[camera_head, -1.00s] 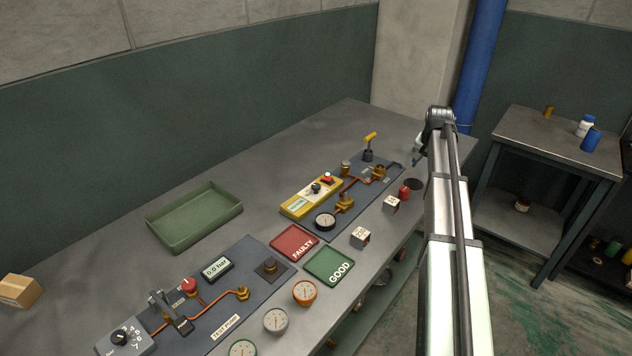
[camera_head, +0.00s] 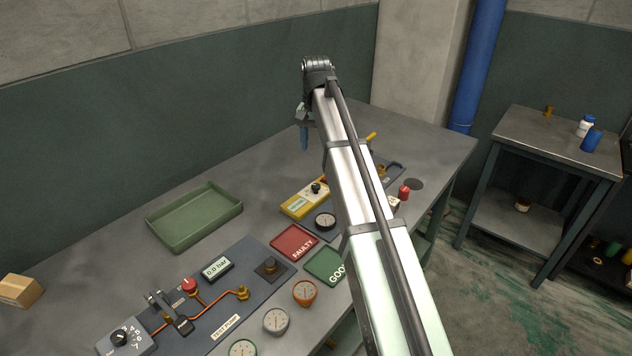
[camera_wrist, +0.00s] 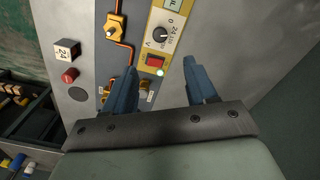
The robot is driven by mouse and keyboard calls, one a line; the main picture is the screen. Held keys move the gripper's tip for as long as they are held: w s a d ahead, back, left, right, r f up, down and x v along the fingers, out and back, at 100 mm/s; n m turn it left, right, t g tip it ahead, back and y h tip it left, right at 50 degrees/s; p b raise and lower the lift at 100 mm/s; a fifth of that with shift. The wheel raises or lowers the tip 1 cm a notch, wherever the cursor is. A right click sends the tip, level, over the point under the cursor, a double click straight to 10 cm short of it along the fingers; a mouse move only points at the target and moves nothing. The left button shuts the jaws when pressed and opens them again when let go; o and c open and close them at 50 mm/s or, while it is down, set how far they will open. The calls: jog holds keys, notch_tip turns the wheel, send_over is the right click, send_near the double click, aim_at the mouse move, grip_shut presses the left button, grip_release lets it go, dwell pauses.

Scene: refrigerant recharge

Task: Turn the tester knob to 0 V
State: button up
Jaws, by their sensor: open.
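The yellow tester (camera_head: 297,204) lies on the dark panel at the back of the bench, partly behind my arm. Its black knob (camera_head: 316,188) is visible in the head view. I cannot tell for sure which mark the knob points at. My gripper (camera_head: 304,137) is above the bench, behind the tester in the picture. Its blue fingers (camera_wrist: 160,72) are apart, empty and not touching the knob.
The red FAULTY mat (camera_head: 283,242) lies in front. A cube marked 24 (camera_wrist: 67,50) and a red cylinder (camera_wrist: 70,75) stand near the panel.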

aim_at(316, 185)
notch_tip(316, 185, down, 14)
jog(key=shift+r, duration=0.15)
dwell(0.4)
jog(key=shift+c, duration=0.3)
jog(key=c, duration=1)
jog(key=shift+n, duration=0.4)
jog(key=n, duration=0.2)
jog(key=shift+n, duration=2.3)
